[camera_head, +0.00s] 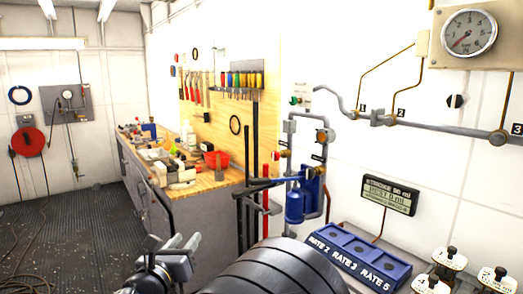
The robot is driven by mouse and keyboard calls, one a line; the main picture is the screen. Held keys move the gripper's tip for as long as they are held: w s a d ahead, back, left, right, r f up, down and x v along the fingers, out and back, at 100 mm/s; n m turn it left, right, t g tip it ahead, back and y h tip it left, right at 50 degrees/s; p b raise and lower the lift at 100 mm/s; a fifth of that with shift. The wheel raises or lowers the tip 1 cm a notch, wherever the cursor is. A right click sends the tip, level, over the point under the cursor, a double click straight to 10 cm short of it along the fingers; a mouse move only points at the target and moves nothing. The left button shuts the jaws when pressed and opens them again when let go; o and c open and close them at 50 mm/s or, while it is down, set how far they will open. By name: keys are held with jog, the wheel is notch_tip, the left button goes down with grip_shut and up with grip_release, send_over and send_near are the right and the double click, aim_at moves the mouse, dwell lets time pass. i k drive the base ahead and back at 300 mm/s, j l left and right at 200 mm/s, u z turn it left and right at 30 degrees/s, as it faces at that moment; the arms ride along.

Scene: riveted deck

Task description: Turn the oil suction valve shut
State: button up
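A pipe assembly with a blue canister (294,206) stands against the white wall at centre. Small dark labels hang there, too small to read. I cannot tell which fitting is the oil suction valve, or its handle position. A grey metal part at the lower left may be my gripper (172,258). It is well apart from the pipes, and I cannot make out its fingers clearly.
A large black ribbed body fills the bottom centre, below the pipes. A blue box (362,252) marked with rates and several white-labelled knobs (450,258) lie at right. A cluttered workbench (205,182) stands left of the pipes. The floor (75,230) at left has loose cables.

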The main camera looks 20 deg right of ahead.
aim_at(276, 155)
jog(key=i, duration=0.85)
jog(key=i+j+z, duration=0.15)
jog(key=i, duration=0.7)
jog(key=i+z, duration=0.1)
jog(key=z, duration=0.75)
jog(key=i+z, duration=0.1)
jog(key=z, duration=0.3)
